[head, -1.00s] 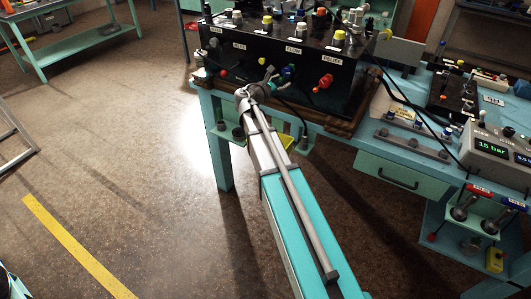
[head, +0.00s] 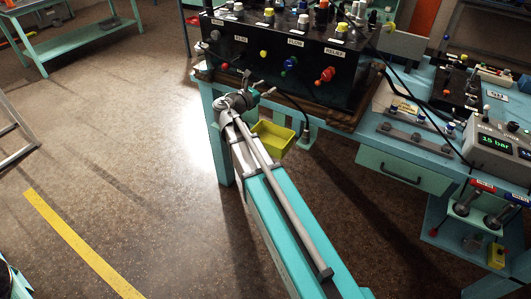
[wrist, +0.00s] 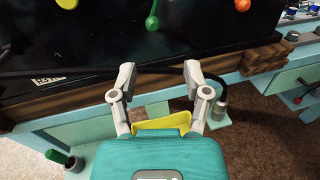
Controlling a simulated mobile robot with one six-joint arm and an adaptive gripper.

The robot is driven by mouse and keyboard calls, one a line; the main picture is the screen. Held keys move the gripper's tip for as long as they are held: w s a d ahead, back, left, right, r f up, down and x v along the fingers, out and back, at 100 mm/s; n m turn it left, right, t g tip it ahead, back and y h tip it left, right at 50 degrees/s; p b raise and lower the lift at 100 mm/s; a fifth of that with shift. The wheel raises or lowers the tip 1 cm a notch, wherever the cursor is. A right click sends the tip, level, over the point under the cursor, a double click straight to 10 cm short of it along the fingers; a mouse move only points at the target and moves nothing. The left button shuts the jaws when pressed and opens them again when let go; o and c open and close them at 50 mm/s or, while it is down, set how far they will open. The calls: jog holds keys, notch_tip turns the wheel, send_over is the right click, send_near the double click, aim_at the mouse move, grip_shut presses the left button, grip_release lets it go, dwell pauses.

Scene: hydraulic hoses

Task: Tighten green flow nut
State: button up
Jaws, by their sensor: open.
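The green flow nut (wrist: 152,15) is at the top of the wrist view, on the front of the black panel. In the head view the fitting under the FLOW label (head: 290,63) looks mostly blue, and I cannot make out its seating. My gripper (wrist: 160,75) is open with nothing between its two grey fingers. It is below the nut and apart from it, in front of the panel's lower edge. In the head view my gripper (head: 265,88) is below and left of the flow fitting.
A yellow fitting (wrist: 67,3) and an orange one (wrist: 243,4) flank the nut. A wooden frame (wrist: 262,57) edges the black panel (head: 345,90). A yellow bin (head: 272,138) is below my gripper. A black hose crosses near the frame. A gauge box (head: 500,145) reads 15 bar.

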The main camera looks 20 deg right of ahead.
jog(key=s+a+f+m+g+y+p, duration=0.1)
jog(key=s+a+f+m+g+y, duration=0.2)
jog(key=s+f+m+y, duration=0.2)
jog(key=s+a+f+m+g+y+p, duration=0.1)
jog(key=s+a+f+m+g+y, duration=0.2)
jog(key=s+f+m, duration=0.6)
jog(key=shift+s+a+m+g+y, duration=0.2)
jog(key=shift+s+m+g+y, duration=0.1)
jog(key=shift+s+m+y, duration=1.05)
jog(key=shift+w+f, duration=0.1)
jog(key=shift+w, duration=0.1)
